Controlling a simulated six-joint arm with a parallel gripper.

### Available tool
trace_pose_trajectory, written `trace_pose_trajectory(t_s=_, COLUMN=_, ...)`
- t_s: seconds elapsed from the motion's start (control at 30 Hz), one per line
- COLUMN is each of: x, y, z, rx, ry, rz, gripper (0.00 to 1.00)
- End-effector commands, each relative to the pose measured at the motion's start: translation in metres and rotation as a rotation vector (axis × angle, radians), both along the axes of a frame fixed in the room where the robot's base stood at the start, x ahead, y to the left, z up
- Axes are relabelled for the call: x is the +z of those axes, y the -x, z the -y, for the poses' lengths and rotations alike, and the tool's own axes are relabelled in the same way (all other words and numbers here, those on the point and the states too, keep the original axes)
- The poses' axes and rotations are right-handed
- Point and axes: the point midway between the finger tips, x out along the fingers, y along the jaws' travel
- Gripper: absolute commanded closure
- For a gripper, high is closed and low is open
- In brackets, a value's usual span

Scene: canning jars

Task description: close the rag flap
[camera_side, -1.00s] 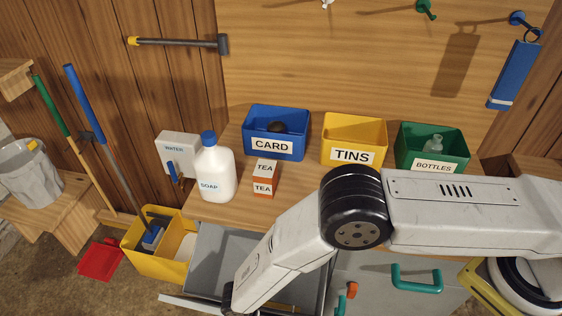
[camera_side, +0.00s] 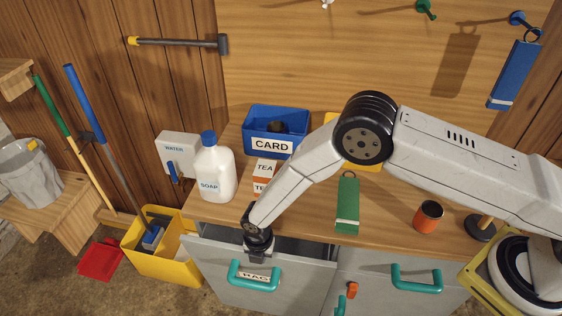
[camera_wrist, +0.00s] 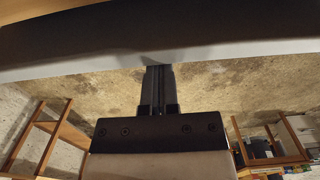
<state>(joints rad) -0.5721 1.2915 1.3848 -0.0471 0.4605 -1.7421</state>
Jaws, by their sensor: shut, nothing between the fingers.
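The rag flap (camera_side: 212,263) is the grey front panel at the lower left of the cabinet, with a teal handle and a partly covered label. It leans outward at the top, and a dark gap shows between its upper edge and the counter. My gripper (camera_side: 258,257) points down at the flap's upper edge, just above the handle. Its fingers are shut with nothing between them. I cannot tell for sure whether they touch the panel. In the wrist view the closed fingers (camera_wrist: 160,80) reach up to a pale edge and dark surface, with concrete floor behind.
The counter holds a soap bottle (camera_side: 214,170), tea boxes (camera_side: 265,169), a blue card bin (camera_side: 261,147), a green tag (camera_side: 347,205) and an orange can (camera_side: 428,217). A yellow bucket (camera_side: 152,262) stands left of the flap.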

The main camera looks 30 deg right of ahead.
Motion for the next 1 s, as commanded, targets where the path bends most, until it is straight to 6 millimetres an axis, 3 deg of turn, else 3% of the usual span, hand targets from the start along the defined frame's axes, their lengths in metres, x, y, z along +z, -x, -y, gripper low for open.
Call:
trace_pose_trajectory(t_s=0.53, x=0.001, y=-0.003, z=0.004, rx=0.0, ry=0.001, rz=-0.001, gripper=1.0)
trace_pose_trajectory(t_s=0.93, x=-0.003, y=0.024, z=-0.023, rx=0.004, ry=0.001, rz=-0.001, gripper=1.0)
trace_pose_trajectory(t_s=1.0, x=0.006, y=0.022, z=-0.023, rx=-0.001, ry=-0.001, rz=0.003, gripper=1.0)
